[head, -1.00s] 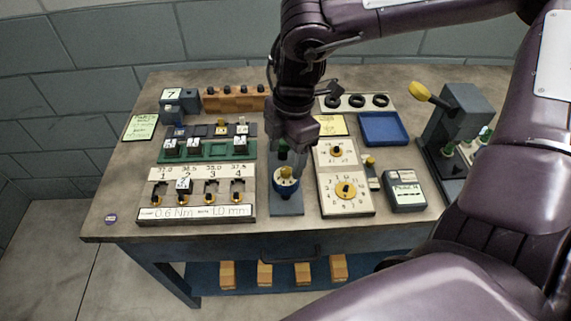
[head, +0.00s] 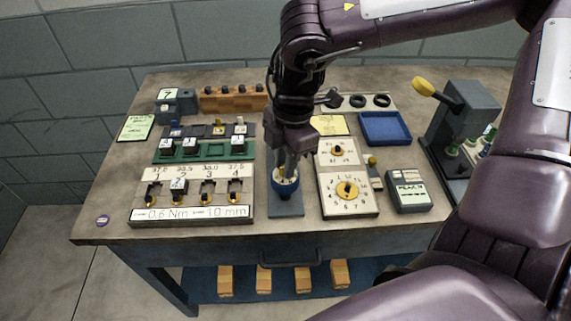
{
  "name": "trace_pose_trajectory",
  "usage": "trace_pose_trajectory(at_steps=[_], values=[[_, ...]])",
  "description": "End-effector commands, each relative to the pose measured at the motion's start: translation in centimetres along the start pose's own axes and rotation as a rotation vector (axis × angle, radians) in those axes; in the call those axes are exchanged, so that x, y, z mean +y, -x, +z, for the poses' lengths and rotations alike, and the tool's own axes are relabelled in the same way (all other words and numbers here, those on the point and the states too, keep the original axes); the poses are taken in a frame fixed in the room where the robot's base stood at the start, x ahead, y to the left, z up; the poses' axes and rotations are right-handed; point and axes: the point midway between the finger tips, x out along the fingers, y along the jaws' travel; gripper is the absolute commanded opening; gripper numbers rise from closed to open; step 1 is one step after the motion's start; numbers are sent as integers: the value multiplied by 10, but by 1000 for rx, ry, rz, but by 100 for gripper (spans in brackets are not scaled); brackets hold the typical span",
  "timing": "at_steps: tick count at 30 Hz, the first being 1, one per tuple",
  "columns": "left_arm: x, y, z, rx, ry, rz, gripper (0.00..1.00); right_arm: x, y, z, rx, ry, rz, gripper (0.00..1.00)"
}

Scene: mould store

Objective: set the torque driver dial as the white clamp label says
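The white clamp label (head: 192,213) runs along the front of the clamp block; it reads 0.6 Nm and what looks like 10 mm. A blue round driver with a white scale ring (head: 285,181) stands upright on a grey base (head: 286,208) right of the clamp block. I cannot read its scale. My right gripper (head: 287,165) points down right at its top and partly hides its yellow part. I cannot tell whether the fingers are open or closed on it. My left gripper is not in view.
A white panel with two yellow-centred dials (head: 364,208) lies just right of the driver. Further right are a dark box with a label (head: 410,196) and a yellow-handled press (head: 470,118). A blue tray (head: 385,127) lies behind. The table's front edge is clear.

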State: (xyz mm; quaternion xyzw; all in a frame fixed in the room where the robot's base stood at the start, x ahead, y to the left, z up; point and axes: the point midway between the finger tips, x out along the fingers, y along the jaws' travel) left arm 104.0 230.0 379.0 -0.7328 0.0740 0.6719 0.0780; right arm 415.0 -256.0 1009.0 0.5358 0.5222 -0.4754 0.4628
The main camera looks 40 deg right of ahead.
Motion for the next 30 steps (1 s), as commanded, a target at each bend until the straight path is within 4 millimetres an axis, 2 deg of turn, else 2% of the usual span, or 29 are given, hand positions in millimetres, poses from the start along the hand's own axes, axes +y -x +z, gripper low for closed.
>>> trace_pose_trajectory(at_steps=[3, 10, 18, 30], values=[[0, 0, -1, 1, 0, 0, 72, 0, 0, 0, 0, 0, 0, 4], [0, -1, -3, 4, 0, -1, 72, 0, 0, 0, 0, 13, -1, 4], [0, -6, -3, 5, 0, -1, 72, 1, -1, 0, -3, 304, -36, 4], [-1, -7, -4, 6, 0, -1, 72, 1, 0, 0, -1, 381, -46, 4]])
